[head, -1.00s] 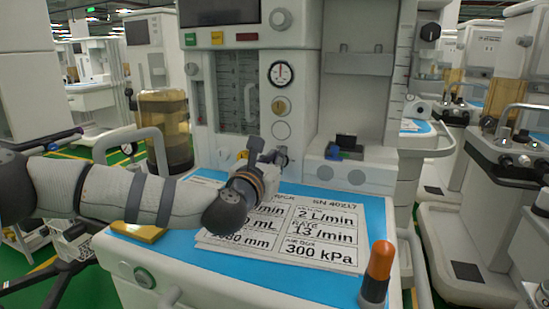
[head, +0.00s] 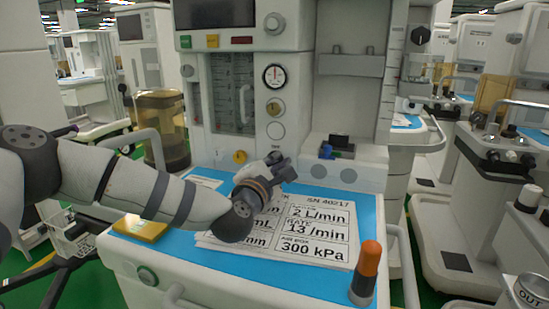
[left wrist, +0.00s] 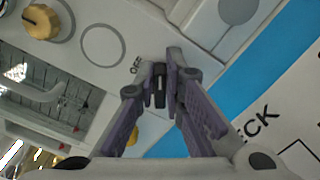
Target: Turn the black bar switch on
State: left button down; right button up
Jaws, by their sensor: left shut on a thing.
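The black bar switch (left wrist: 160,90) is on the white machine's front panel, beside the printed word OFF, in the left wrist view. My left gripper (left wrist: 161,72) is shut on it, one finger on each side of the bar. In the head view my left gripper (head: 279,161) is against the panel below a column of round dials and hides the switch there. The bar's exact angle to its markings is hard to tell. My right gripper is in neither view.
Above the switch are a blank round disc (head: 276,131), a brass knob (head: 275,108) and a gauge (head: 274,77). A printed card (head: 318,236) lies on the blue worktop below my arm. An orange-topped cylinder (head: 366,272) stands at the front right corner.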

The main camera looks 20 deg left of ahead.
pick_arm(q)
jog(key=m, duration=0.2)
jog(key=m+p, duration=0.1)
jog(key=m, duration=0.1)
jog(key=shift+d+f, duration=0.15)
jog(key=shift+d, duration=0.05)
jog(key=shift+f+m, duration=0.3)
jog(key=shift+m, duration=0.8)
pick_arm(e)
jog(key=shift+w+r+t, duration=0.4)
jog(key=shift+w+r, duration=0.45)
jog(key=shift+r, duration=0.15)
pick_arm(q)
jog(key=shift+f+p, duration=0.1)
jog(key=shift+p, duration=0.2)
jog(key=c, duration=1.7)
grip_release()
jog(key=shift+s, duration=0.1)
jog(key=s, duration=1.2)
jog(key=shift+a, duration=0.25)
jog(key=shift+w, duration=0.1)
